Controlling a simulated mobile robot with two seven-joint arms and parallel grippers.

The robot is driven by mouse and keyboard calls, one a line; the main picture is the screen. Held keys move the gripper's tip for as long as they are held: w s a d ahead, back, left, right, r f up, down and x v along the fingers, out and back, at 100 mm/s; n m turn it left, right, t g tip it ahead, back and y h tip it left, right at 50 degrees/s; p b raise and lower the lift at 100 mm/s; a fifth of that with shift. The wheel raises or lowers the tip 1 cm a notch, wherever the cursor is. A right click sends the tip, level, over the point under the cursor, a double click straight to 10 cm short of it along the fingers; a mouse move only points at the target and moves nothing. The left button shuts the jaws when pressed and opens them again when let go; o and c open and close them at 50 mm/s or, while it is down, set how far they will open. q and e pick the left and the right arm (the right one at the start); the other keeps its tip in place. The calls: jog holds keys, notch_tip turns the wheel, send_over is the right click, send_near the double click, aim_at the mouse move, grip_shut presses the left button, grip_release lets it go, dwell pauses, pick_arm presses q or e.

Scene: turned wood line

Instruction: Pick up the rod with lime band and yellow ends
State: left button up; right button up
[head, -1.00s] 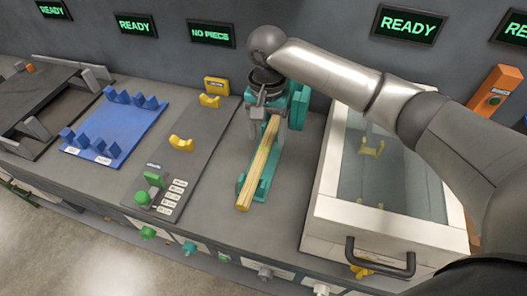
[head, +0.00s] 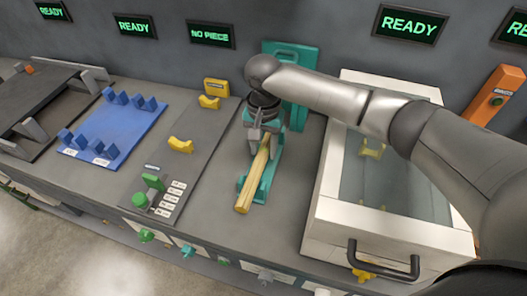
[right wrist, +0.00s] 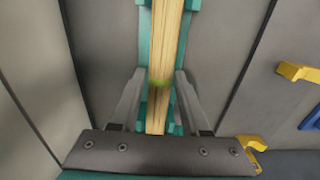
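The wooden rod (head: 253,182) lies lengthwise in a teal cradle (head: 261,190) on the bench, its near end sticking out past the cradle. The far end is hidden by my gripper in the head view, and the near end looks yellowish. My right gripper (head: 262,143) is over the far part of the rod. In the wrist view its fingers (right wrist: 159,76) are open, one on each side of the rod, with small gaps. My left gripper is out of view.
A white glass-lidded box (head: 325,205) with a dark handle stands right of the cradle. A grey plate with yellow supports (head: 180,145) and a blue rack (head: 115,128) lie to the left. A teal upright plate (head: 290,60) stands behind. Bare bench shows around the cradle's near end.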

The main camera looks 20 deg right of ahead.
grip_shut()
jog(key=shift+r, duration=0.1)
dwell(0.4)
